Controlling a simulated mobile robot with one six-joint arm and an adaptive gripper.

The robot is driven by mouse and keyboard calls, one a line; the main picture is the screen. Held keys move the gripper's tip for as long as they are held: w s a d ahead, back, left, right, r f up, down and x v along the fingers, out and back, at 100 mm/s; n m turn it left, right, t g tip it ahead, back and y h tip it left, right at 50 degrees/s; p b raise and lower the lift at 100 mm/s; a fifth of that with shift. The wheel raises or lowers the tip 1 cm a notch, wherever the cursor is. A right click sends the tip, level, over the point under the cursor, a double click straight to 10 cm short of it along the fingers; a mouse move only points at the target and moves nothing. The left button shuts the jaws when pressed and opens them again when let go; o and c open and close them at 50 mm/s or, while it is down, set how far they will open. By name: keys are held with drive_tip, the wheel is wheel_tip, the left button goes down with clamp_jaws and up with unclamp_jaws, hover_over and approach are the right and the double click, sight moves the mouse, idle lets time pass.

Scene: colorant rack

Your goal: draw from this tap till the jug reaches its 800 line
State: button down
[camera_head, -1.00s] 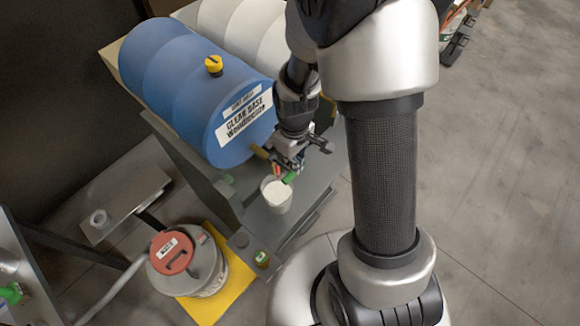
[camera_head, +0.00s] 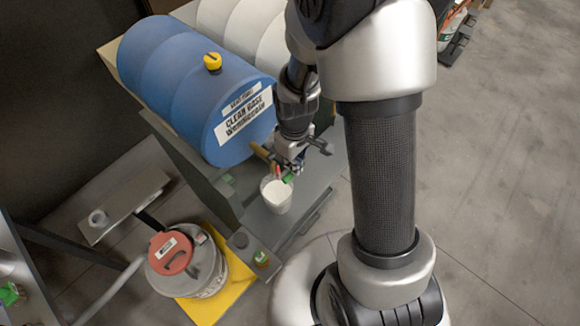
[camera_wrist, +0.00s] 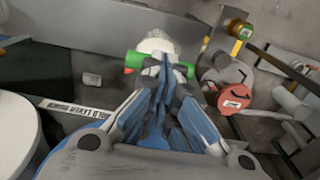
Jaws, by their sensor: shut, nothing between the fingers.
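The blue drum (camera_head: 195,85) lies on its side, with a white label on its end. Its brass tap (camera_head: 259,149) has a green part (camera_head: 288,178), which also shows in the wrist view (camera_wrist: 134,61). The jug (camera_head: 278,196) stands below the tap outlet and looks white inside; its 800 line cannot be read. In the wrist view, the jug (camera_wrist: 155,42) is partly hidden behind my fingers. My gripper (camera_wrist: 165,62) is shut and empty, its fingertips beside the green part. Whether they touch it is unclear.
A white drum (camera_head: 250,30) lies behind the blue one. A grey container with a red lid (camera_head: 171,253) stands on a yellow mat (camera_head: 236,290) at lower left. A small container with a green-yellow top (camera_head: 261,258) is near the jug. The floor at right is open.

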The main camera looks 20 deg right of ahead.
drive_tip(key=shift+f+b, duration=0.8)
drive_tip(key=shift+f, duration=0.25)
drive_tip(key=shift+r+p, duration=1.4)
drive_tip(key=shift+r, duration=0.35)
wheel_tip(320, 180, up, 5)
drive_tip(key=p, duration=0.4)
